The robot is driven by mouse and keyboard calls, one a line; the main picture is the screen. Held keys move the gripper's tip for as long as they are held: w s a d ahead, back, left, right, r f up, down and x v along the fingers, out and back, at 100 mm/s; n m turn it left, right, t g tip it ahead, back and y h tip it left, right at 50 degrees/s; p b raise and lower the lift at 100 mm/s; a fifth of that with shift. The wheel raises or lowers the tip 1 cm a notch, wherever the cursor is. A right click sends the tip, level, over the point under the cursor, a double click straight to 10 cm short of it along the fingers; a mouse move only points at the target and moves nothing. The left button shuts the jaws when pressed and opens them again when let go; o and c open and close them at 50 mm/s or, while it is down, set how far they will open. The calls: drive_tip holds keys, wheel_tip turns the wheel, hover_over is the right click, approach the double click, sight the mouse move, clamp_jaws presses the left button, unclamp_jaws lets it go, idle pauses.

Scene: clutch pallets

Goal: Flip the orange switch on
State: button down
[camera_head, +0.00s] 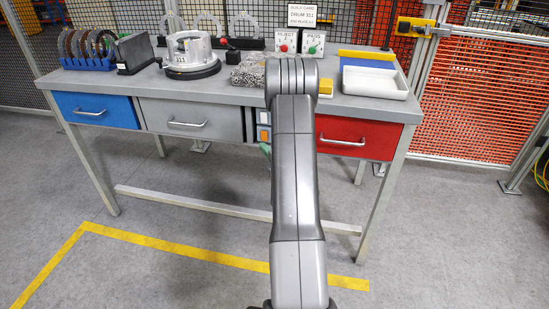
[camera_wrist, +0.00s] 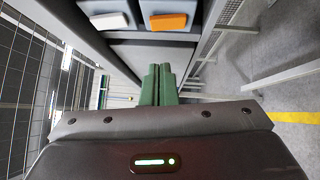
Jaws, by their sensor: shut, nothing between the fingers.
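The orange switch (camera_wrist: 168,21) shows near the top of the wrist view, on a grey panel beside a white switch (camera_wrist: 108,21). In the head view the orange switch (camera_head: 263,135) is a small patch just left of my arm, below the white one. Whether it is on or off I cannot tell. My gripper's green fingers (camera_wrist: 158,75) are together and empty. They point toward the panel and appear apart from the orange switch. In the head view only a bit of green shows beside my arm, which hides the rest and part of the panel.
The workbench (camera_head: 236,94) has a blue drawer (camera_head: 97,110), a grey drawer (camera_head: 190,120) and a red drawer (camera_head: 358,137), all shut. The panel sits between the grey and red drawers. A metal leg bar (camera_head: 230,209) runs below. The floor in front is clear.

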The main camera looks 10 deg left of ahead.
sight(261, 134)
drive_tip(key=shift+w+a+r, duration=0.15)
drive_tip(key=shift+w, duration=1)
drive_tip(key=shift+w+a+r, duration=0.1)
drive_tip(key=shift+w+r, duration=0.05)
drive_tip(key=shift+w, duration=1)
drive_tip(key=shift+w, duration=0.1)
